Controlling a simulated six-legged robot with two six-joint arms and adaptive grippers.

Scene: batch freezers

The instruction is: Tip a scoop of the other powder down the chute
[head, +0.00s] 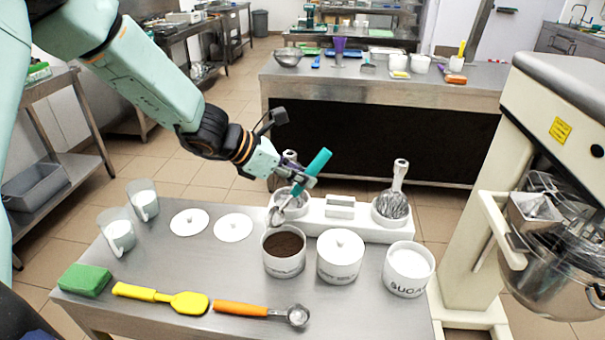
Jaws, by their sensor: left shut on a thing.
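My left gripper (294,180) is shut on a scoop with a teal handle (318,162). The handle points up and right, and the metal scoop bowl (278,216) hangs low, just above the back rim of a white jar of dark brown powder (284,262). I cannot tell whether the bowl holds powder. To the right stand a lidded white jar (340,270) and an open jar marked SUGAR (407,282) with white powder. A metal chute (536,208) sits on the mixer at the right, above its bowl. My right gripper is not in view.
Two white lids (189,222) and two cups of white contents (118,237) are at left. A green sponge (85,280), yellow spatula (160,297) and orange-handled scoop (262,311) line the front.

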